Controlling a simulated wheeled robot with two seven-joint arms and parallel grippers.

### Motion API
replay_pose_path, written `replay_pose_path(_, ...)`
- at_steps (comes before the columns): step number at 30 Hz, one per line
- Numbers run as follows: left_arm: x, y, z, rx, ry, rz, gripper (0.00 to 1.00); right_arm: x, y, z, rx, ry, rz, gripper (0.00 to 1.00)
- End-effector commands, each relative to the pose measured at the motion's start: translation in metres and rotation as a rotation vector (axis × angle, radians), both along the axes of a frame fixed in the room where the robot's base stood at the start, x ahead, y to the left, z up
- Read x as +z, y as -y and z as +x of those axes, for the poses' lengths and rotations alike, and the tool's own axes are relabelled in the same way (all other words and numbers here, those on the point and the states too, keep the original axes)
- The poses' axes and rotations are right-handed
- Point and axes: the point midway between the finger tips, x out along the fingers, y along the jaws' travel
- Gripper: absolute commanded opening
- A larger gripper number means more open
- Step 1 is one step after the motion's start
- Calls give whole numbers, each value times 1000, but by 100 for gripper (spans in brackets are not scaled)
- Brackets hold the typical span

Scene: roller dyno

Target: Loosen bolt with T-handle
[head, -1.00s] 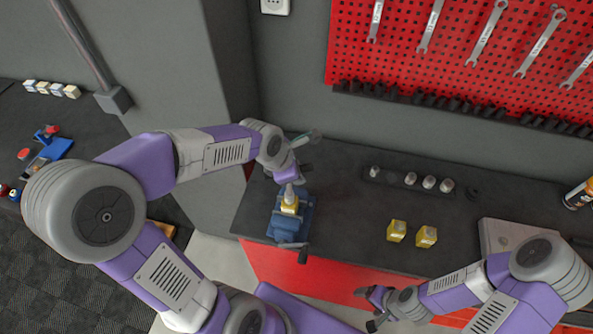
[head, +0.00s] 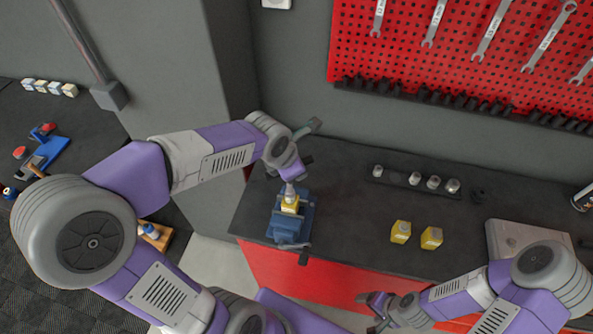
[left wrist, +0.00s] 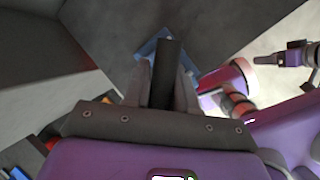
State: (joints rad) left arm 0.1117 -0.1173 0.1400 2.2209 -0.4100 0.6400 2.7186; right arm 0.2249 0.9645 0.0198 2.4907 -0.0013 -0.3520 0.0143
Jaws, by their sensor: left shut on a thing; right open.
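The blue vise (head: 292,228) stands at the left end of the dark workbench and holds a yellow block (head: 290,208). A grey metal socket end (head: 289,191) of the T-handle stands upright over the block; the bolt itself is hidden. The T-handle's greenish bar end (head: 312,126) sticks out beyond my left gripper (head: 298,163). My left gripper is shut on the T-handle, and its dark bar (left wrist: 168,75) shows between the fingers in the left wrist view, with the blue vise below. My right gripper (head: 370,308) is open and empty, in front of the bench's front edge.
Two yellow blocks (head: 400,232) stand on the bench right of the vise. A dark rack with several sockets (head: 414,179) lies behind them. A grey case (head: 525,236) is at the right. A red pegboard with wrenches (head: 440,60) hangs behind.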

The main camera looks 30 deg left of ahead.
Motion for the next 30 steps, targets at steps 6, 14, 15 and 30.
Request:
replay_pose_path(6, -1, 0, -1, 19, -5, -1, 0, -3, 0, 0, 0, 0, 0, 80)
replay_pose_path(14, -1, -1, 0, 24, -3, 0, 0, -5, 0, 0, 0, 0, 0, 80)
replay_pose_path(15, -2, -1, 0, 30, -2, 0, 0, -7, 0, 0, 0, 0, 0, 80)
replay_pose_path(30, -3, -4, 1, 182, -2, 1, 0, -39, 0, 0, 0, 0, 0, 80)
